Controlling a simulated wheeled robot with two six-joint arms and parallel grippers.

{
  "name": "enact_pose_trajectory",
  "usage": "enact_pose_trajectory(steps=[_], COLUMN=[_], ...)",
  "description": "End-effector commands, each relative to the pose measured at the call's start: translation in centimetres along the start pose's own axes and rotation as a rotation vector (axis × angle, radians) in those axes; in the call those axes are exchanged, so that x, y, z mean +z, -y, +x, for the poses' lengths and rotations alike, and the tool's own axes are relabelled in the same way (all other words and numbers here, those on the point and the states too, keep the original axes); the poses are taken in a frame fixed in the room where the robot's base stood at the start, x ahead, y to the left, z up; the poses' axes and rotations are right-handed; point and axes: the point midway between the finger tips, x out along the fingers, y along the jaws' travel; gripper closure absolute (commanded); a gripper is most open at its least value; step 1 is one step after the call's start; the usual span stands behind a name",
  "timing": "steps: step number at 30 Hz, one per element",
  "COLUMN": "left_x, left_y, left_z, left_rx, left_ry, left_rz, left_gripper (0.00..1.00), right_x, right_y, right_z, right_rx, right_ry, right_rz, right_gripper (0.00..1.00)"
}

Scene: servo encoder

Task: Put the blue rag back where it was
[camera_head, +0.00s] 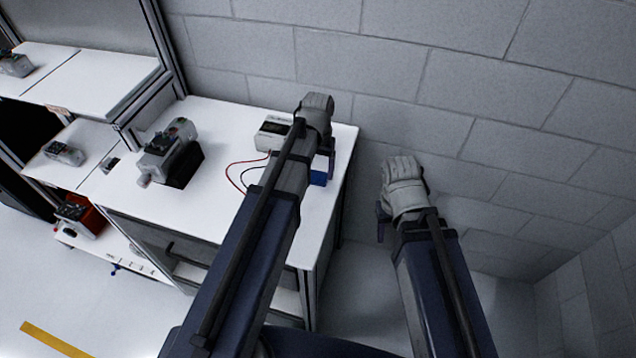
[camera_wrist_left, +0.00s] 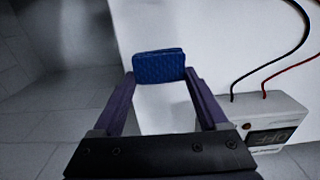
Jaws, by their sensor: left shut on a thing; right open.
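The blue rag (camera_head: 318,178) shows as a small blue patch near the right edge of the white table (camera_head: 335,145), partly hidden behind my left arm. In the left wrist view the blue rag (camera_wrist_left: 159,66) is a folded, textured block between the fingertips. My left gripper (camera_wrist_left: 160,78) is shut on it, above or at the tabletop; I cannot tell whether the rag touches the table. My right gripper (camera_head: 402,190) is open and empty, to the right of the table in front of the wall.
A white meter box (camera_head: 272,134) with red and black leads stands near the rag; it also shows in the left wrist view (camera_wrist_left: 272,125). A dark grey device (camera_head: 170,155) stands further left on the table. A block wall (camera_head: 430,70) closes the back.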

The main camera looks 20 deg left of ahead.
Motion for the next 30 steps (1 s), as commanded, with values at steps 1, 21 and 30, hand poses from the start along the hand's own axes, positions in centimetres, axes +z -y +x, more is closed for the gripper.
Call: enact_pose_trajectory(steps=[1,21,30], left_x=[0.0,0.0,0.0], left_y=[0.0,0.0,0.0], left_z=[-0.1,3.6,3.9], left_rx=[0.0,0.0,0.0], left_ry=[0.0,0.0,0.0], left_rz=[0.0,0.0,0.0], left_gripper=[0.68,0.68,0.13], right_x=[0.0,-0.2,-0.2], right_y=[0.0,0.3,0.4], right_z=[-0.1,3.5,3.9], right_rx=[0.0,0.0,0.0], right_ry=[0.0,0.0,0.0], right_rz=[0.0,0.0,0.0], right_gripper=[0.5,0.5,0.5])
